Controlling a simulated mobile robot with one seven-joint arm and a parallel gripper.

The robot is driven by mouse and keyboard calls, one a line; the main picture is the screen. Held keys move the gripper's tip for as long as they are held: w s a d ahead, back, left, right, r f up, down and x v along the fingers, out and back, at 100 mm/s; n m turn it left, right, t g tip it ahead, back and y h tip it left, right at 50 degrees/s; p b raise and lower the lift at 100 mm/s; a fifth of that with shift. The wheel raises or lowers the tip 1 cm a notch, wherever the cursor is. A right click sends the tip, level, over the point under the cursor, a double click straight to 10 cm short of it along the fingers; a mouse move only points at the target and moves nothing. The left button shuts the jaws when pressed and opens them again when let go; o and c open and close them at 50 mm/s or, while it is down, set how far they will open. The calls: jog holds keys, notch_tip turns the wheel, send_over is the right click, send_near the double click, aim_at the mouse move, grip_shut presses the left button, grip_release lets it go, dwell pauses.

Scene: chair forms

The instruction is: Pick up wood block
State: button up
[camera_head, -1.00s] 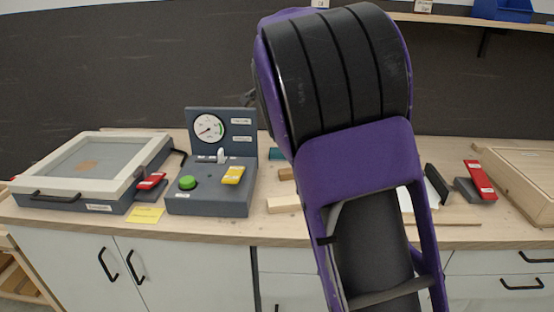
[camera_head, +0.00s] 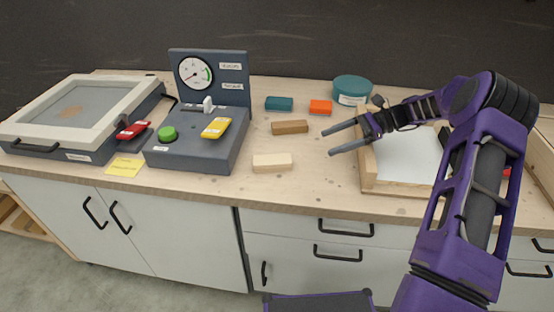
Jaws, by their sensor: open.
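A pale wood block (camera_head: 272,163) lies on the worktop near its front edge, left of my gripper. A darker brown block (camera_head: 290,127) lies a little farther back; I cannot tell which of the two the task means. My gripper (camera_head: 332,142) is open and empty, its two fingers pointing left, to the right of both blocks and apart from them. Its height above the worktop is hard to tell. Both blocks are fully visible.
A grey gauge panel box (camera_head: 190,153) stands left of the blocks, beside a framed press (camera_head: 50,145). Teal (camera_head: 279,104) and orange (camera_head: 320,107) blocks and a teal round tin (camera_head: 352,90) are behind. A wooden tray (camera_head: 400,188) with white paper lies under my arm.

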send_near(279, 158)
jog(key=x, duration=0.2)
jog(key=s+x, duration=0.1)
jog(key=x, duration=0.1)
jog(key=shift+a+f+b, duration=0.2)
jog(key=shift+b, duration=0.2)
jog(key=shift+w+b+x, duration=0.15)
jog(key=shift+w+x, duration=0.05)
jog(key=shift+x, duration=1.35)
jog(key=shift+w+b+x, duration=0.15)
jog(key=shift+w+x, duration=0.05)
jog(key=shift+x, duration=1.3)
grip_shut()
jog(key=shift+r, duration=0.1)
